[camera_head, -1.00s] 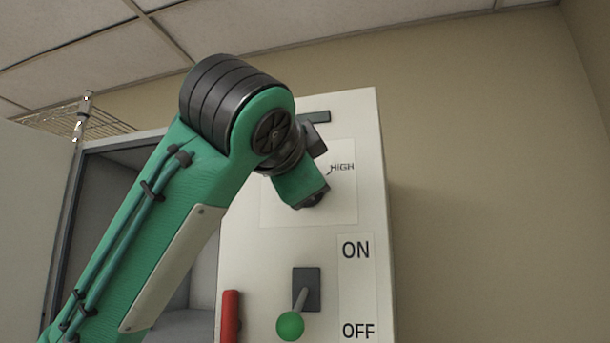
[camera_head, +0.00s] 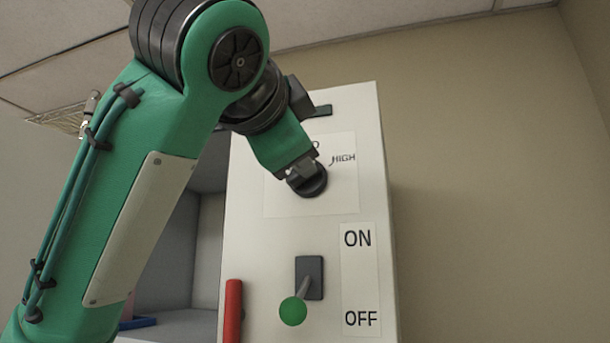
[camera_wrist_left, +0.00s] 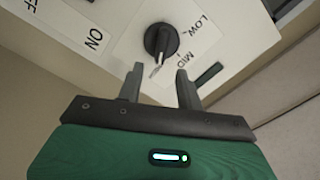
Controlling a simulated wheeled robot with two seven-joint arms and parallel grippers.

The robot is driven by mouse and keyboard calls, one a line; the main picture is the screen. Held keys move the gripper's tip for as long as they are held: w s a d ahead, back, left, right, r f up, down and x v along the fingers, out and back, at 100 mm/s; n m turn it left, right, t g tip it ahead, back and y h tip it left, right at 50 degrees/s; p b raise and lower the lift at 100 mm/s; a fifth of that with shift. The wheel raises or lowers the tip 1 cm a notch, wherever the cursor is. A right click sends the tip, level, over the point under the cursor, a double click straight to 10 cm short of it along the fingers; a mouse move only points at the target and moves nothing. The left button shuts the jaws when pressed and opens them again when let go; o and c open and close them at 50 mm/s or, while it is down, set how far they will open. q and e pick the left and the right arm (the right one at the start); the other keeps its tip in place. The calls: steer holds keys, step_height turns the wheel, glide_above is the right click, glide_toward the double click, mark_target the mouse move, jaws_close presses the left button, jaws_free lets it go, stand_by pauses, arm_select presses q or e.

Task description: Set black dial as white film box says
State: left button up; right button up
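The black dial (camera_head: 313,186) is on the upper part of the machine's pale front panel, partly covered by my left gripper (camera_head: 301,172) in the head view. The wrist view shows the dial (camera_wrist_left: 161,40) just beyond the fingertips of my left gripper (camera_wrist_left: 158,70), which is open with nothing between the fingers. LOW and MID print beside the dial is readable there; HIGH (camera_head: 343,159) is readable in the head view. A pale streak shows at the dial's edge, but I cannot tell whether it is a pointer or a printed mark. No white film box and no right gripper are in view.
Below the dial is a lever with a green knob (camera_head: 293,311), beside ON and OFF print. A red bar (camera_head: 233,310) stands at the panel's lower left edge. An open grey compartment (camera_head: 178,265) lies left of the panel. The wall right of it is bare.

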arm_select(q)
steer(key=b+v, duration=0.2)
steer(key=v, duration=0.5)
steer(key=shift+s, duration=0.25)
steer(key=shift+a, duration=0.1)
